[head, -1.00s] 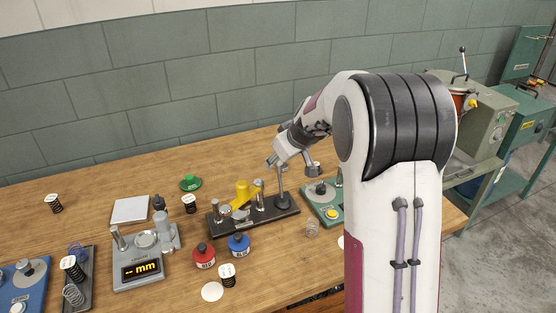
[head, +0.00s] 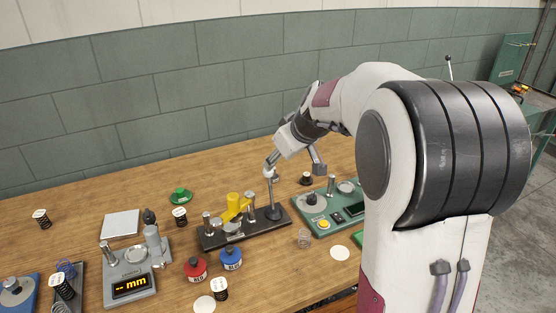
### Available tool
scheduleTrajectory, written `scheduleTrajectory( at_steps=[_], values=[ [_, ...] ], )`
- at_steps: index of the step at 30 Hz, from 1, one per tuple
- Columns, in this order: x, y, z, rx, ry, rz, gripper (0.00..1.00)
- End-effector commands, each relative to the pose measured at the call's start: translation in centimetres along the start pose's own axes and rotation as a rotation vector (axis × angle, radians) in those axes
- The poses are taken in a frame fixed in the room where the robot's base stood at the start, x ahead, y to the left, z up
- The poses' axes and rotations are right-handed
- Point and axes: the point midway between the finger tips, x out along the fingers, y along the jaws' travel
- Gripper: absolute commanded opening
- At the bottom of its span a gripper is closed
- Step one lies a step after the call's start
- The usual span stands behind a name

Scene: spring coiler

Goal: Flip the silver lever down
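A dark fixture base (head: 208,242) with a yellow block (head: 236,207) sits mid-table. An upright grey metal rod (head: 272,200), which looks like the silver lever, stands at the right end of this base. My gripper (head: 295,169) is at the rod's top, with its fingers spread apart. The left finger is at or right by the top of the rod; I cannot tell whether they touch. The right finger hangs clear to the right. I see nothing held between the fingers.
A green device (head: 325,225) with a yellow button stands right of the fixture. Red (head: 195,268) and blue (head: 231,258) weights sit in front. A grey gauge with a display (head: 130,287) is at left. The table behind the fixture is mostly clear.

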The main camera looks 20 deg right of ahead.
Motion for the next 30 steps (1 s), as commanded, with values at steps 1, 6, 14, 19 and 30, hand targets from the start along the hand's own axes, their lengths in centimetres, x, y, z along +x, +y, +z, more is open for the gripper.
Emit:
scheduleTrajectory(
  at_steps=[1, 6, 14, 19, 30],
  values=[
    [-0.1, 0.0, 0.0, 0.000, 0.000, 0.000, 0.39],
    [-0.1, 0.0, 0.0, 0.000, 0.000, 0.000, 0.39],
    [0.2, -0.3, 0.0, -0.004, -0.003, -0.006, 0.39],
    [1.8, -1.2, -0.4, -0.026, -0.015, -0.025, 0.39],
    [5.7, -1.4, -2.8, -0.110, -0.156, -0.044, 0.39]
  ],
)
